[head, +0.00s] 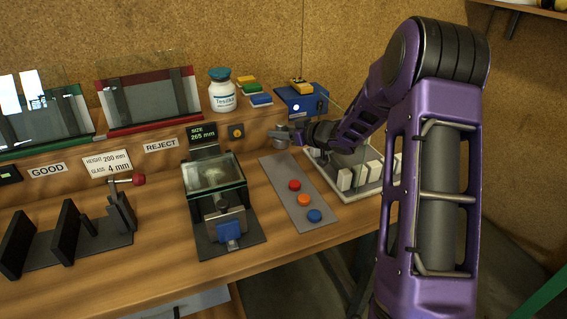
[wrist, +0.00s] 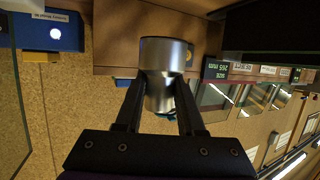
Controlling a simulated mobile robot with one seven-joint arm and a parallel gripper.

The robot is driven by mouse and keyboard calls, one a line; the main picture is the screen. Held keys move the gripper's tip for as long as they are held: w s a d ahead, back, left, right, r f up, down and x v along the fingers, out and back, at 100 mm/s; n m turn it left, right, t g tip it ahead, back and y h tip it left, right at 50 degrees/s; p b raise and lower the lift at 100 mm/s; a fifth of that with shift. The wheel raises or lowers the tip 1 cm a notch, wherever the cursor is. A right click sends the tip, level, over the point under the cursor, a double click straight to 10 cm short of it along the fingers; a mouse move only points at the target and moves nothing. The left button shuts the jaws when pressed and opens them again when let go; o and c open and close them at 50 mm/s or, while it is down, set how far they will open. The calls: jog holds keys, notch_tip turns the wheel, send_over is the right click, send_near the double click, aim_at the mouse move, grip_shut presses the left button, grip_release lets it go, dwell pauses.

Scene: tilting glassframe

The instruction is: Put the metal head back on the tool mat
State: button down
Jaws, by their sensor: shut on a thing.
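The metal head (wrist: 165,52) is a shiny silver cylinder. My gripper (wrist: 162,92) is shut on it, with one finger on each side. In the head view the metal head (head: 281,135) shows small at the tip of my gripper (head: 297,135), apparently raised above the bench. The grey mat (head: 277,172), which looks like the tool mat, lies below and in front of it. Red, orange and blue round pieces stand in a row on the mat. Its far end is bare. My arm reaches in from the right.
A white-block tray (head: 376,190) lies right of the mat, partly behind my arm. A blue box (head: 290,100) stands behind. A fixture with a glass pane (head: 212,176) stands left of the mat. A white bottle (head: 222,95) stands on the back ledge.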

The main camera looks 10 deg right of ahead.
notch_tip(320, 180, down, 8)
jog(key=shift+r+b, duration=0.2)
jog(key=shift+b, duration=0.4)
jog(key=shift+f, duration=0.15)
jog(key=c, duration=0.5)
grip_release()
jog(key=shift+r, duration=0.2)
jog(key=p+v, duration=0.1)
jog(key=v, duration=1.1)
jog(key=shift+f, duration=0.1)
